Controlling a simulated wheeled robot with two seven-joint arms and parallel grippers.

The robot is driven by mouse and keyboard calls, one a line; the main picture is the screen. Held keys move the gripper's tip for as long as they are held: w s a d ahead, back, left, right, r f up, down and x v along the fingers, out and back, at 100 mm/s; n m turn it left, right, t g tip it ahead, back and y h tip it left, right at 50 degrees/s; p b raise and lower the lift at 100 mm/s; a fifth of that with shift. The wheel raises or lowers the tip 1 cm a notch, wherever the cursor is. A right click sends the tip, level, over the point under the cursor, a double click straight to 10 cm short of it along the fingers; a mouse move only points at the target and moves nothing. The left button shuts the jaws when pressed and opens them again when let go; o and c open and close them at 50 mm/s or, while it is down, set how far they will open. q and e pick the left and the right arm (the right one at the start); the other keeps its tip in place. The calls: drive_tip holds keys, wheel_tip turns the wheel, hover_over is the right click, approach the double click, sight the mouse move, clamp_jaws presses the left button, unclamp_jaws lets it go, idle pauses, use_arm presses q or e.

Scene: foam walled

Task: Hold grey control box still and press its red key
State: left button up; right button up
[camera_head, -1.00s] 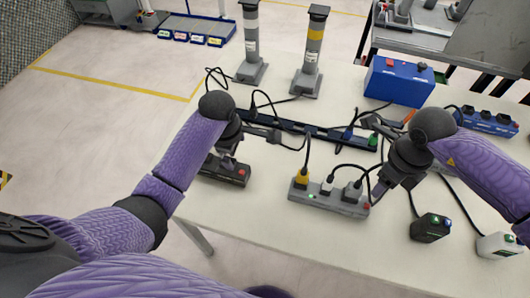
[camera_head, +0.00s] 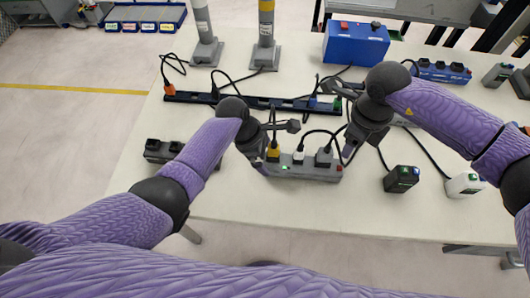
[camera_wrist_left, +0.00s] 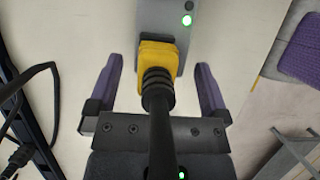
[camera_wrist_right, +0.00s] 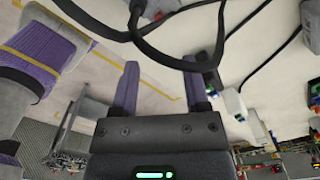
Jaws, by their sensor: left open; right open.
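The grey control box (camera_head: 305,173) lies on the table, long and low, with a green light near its left end and a red key (camera_head: 339,168) at its right end. Yellow, white and black plugs stand in its top. My left gripper (camera_head: 262,160) is open at the box's left end. In the left wrist view, its fingers (camera_wrist_left: 158,92) are on either side of the yellow plug (camera_wrist_left: 157,58), apart from it, with the box (camera_wrist_left: 168,15) beyond. My right gripper (camera_head: 347,153) is open and empty beside the right end; in its wrist view, cables cross beyond the fingers (camera_wrist_right: 165,88).
A black box (camera_head: 401,179) and a white box (camera_head: 464,185) stand to the right. A dark socket strip (camera_head: 240,101) runs behind, with a blue box (camera_head: 355,44) and two posts further back. Loose cables cross the table. The front of the table is clear.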

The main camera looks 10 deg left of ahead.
use_arm(q)
clamp_jaws()
use_arm(e)
clamp_jaws()
idle(1.7)
